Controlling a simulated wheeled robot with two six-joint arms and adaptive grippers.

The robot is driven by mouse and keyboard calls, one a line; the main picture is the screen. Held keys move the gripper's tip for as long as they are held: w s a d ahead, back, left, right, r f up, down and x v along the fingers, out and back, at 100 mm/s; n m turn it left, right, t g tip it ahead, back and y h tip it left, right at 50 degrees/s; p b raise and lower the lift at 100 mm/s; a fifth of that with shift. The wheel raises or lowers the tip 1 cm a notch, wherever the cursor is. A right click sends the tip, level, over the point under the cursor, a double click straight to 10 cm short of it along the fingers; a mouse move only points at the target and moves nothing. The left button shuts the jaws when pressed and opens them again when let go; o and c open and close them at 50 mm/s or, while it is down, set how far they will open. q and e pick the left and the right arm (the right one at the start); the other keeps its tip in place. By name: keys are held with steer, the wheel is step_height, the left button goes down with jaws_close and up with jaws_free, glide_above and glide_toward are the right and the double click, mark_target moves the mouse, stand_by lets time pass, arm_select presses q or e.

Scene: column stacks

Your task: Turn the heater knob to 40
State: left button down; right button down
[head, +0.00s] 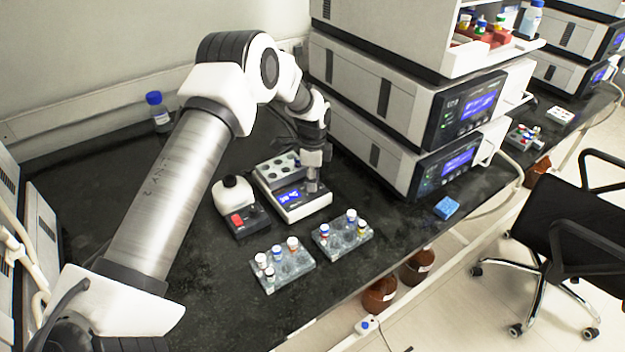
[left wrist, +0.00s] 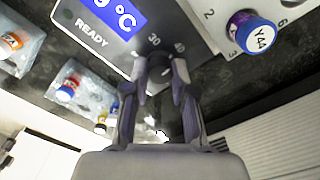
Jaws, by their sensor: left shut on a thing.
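The heater (head: 305,209) is a white block with a blue display on its front panel, standing on the dark bench. My left gripper (head: 313,185) reaches down to the right part of that panel. In the left wrist view its fingers (left wrist: 160,70) are shut on the heater knob, a dark round part (left wrist: 159,60) mostly hidden between them. The printed marks 30 and 40 show just beyond the fingertips on the panel (left wrist: 190,62). The display (left wrist: 118,14) shows "°C", with READY printed below it. Which mark the knob points at cannot be told. My right gripper is not in view.
A small device with a red switch (head: 238,219) stands left of the heater. Two vial racks (head: 296,266) (head: 359,247) lie in front. Stacked instruments (head: 395,165) stand to the right.

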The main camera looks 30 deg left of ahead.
arm_select(q)
steer(key=shift+s+f, duration=0.15)
steer(key=shift+f, duration=0.05)
steer(key=c, duration=1.3)
jaws_free()
steer(key=o, duration=0.4)
steer(key=shift+d, duration=0.1)
steer(key=shift+c, duration=0.2)
step_height(320, 180, up, 12)
steer(key=shift+w, duration=0.2)
